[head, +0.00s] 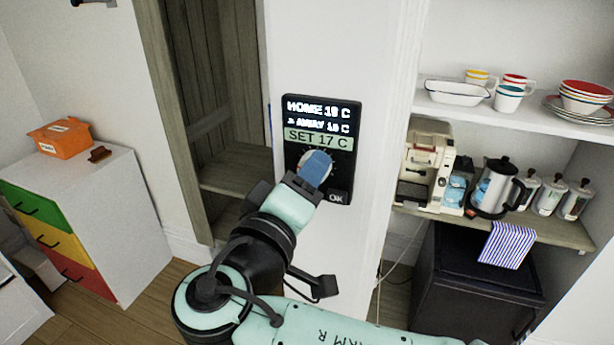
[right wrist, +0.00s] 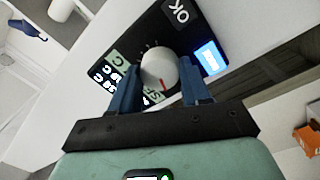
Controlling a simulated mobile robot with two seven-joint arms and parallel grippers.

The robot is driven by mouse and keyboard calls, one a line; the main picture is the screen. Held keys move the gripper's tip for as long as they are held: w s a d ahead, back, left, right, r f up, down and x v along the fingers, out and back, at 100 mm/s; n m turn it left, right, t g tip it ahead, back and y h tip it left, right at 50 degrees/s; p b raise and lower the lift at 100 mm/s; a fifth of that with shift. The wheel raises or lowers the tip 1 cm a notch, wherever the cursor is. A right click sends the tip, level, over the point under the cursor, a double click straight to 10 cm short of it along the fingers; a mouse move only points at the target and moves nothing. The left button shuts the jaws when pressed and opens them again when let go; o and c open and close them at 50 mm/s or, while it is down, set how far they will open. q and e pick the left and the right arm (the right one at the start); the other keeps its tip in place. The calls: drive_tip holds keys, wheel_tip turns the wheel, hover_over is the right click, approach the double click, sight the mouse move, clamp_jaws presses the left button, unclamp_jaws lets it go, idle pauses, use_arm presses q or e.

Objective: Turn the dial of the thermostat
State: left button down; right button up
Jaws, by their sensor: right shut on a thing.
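The thermostat (head: 352,113) is a black panel on the white wall in the middle of the head view. Its screen lines read HOME, AWAY and a green SET 17 C, with an OK button (head: 338,197) at the lower right. My right gripper (head: 317,168) is at the panel and covers most of the dial in the head view. In the right wrist view the round pale dial (right wrist: 158,74) with a red mark sits between the two blue fingers of my right gripper (right wrist: 160,85), which is shut on it. My left gripper is not in view.
An open wooden cabinet (head: 215,110) stands left of the wall panel. A white drawer unit (head: 120,215) with an orange box (head: 62,138) is at the far left. At the right, shelves hold dishes, a coffee machine (head: 425,165) and a kettle (head: 495,188).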

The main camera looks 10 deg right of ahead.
drive_tip(key=o, duration=1.1)
drive_tip(key=shift+c, duration=0.2)
drive_tip(key=b+v, duration=0.1)
drive_tip(key=v, duration=1.2)
drive_tip(key=shift+s+a, duration=0.15)
drive_tip(key=shift+s, duration=0.05)
